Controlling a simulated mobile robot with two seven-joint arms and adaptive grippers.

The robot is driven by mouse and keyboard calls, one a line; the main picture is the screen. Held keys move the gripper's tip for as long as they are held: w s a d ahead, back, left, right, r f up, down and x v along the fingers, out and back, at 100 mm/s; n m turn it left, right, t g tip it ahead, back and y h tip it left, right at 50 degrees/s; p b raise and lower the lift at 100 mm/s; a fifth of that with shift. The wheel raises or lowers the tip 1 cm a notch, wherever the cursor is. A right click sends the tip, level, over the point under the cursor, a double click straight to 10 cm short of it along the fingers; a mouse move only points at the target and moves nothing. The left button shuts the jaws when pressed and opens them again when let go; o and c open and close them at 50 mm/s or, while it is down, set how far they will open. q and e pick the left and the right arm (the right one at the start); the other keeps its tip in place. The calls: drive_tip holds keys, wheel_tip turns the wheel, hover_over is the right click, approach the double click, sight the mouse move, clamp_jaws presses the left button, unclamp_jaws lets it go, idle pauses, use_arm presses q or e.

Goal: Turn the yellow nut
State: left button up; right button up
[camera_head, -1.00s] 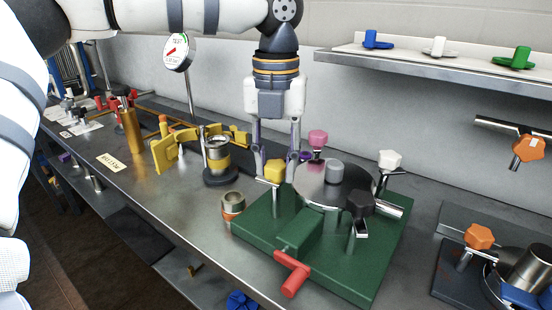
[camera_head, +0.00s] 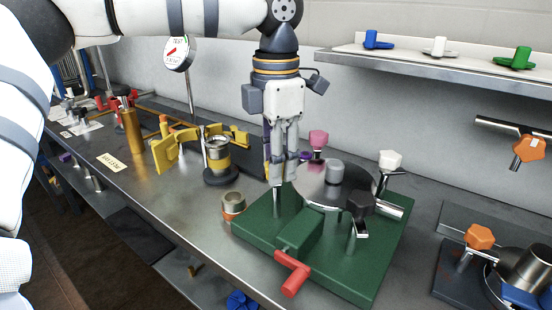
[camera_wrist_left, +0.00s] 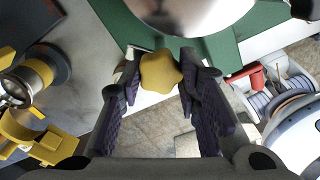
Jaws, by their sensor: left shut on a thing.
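The yellow nut (camera_wrist_left: 160,71) is a lobed star knob and sits between the two fingers of my left gripper (camera_head: 281,182) in the left wrist view. The fingers are shut on it from both sides. In the head view my gripper points straight down over the left corner of the green fixture (camera_head: 345,270), and its fingers hide the nut. A round metal disc (camera_head: 318,190) is on the fixture, with a pink nut (camera_head: 318,138), a white nut (camera_head: 390,160) and a black nut (camera_head: 360,204) around it. My right gripper is not in view.
A red handle (camera_head: 292,276) sticks out at the fixture's front. An orange-and-metal ring (camera_head: 233,204) and a can-like part on a black stand (camera_head: 218,160) stand to the left. A shelf (camera_head: 440,68) with coloured knobs hangs at the back right.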

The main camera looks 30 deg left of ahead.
use_arm(q)
drive_tip(key=m, duration=0.4)
drive_tip(key=shift+m, duration=0.3)
drive_tip(key=m, duration=0.3)
drive_tip(key=shift+m, duration=0.3)
drive_tip(key=m, duration=0.4)
drive_tip(key=shift+m, duration=2.5)
drive_tip(key=o, duration=1.1)
drive_tip(key=shift+o, duration=0.2)
